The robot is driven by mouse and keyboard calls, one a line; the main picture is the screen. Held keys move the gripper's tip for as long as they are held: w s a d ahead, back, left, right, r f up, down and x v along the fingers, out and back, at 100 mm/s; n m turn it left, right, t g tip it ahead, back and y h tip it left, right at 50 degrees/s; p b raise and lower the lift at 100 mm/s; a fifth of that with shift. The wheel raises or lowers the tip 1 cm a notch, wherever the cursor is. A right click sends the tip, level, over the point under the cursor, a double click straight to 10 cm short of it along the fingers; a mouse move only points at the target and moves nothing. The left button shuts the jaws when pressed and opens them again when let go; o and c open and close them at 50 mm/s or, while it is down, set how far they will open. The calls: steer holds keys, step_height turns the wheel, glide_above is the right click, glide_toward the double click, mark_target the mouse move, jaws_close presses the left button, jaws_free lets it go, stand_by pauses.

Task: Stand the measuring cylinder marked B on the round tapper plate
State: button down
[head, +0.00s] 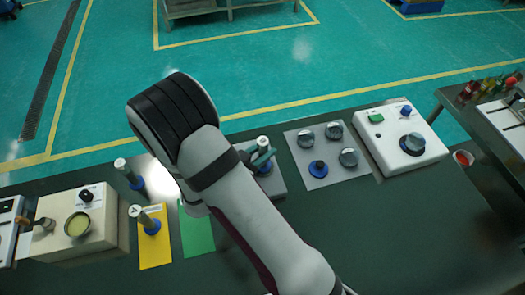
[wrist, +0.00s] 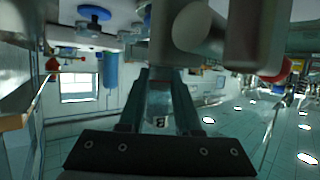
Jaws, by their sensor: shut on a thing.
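My gripper (head: 263,158) is shut on the measuring cylinder marked B (head: 262,142), whose pale top and blue foot show around the jaws in the head view. In the wrist view, my gripper (wrist: 160,95) holds the clear cylinder, with a small B label (wrist: 160,122) between the fingers. Its foot appears over a grey block, right of my forearm; I cannot tell whether it touches. A round yellowish plate (head: 77,225) on a beige box at the left looks like the tapper plate. It is bare and well apart from my gripper.
Another cylinder (head: 150,222) stands on a yellow mat (head: 154,255), and one more (head: 131,174) stands behind it. A green mat (head: 197,235) looks empty. A grey panel with knobs (head: 320,160) and a white control box (head: 402,140) stand at the right.

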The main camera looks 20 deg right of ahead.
steer(key=c, duration=0.6)
jaws_free()
steer(key=shift+f, duration=0.15)
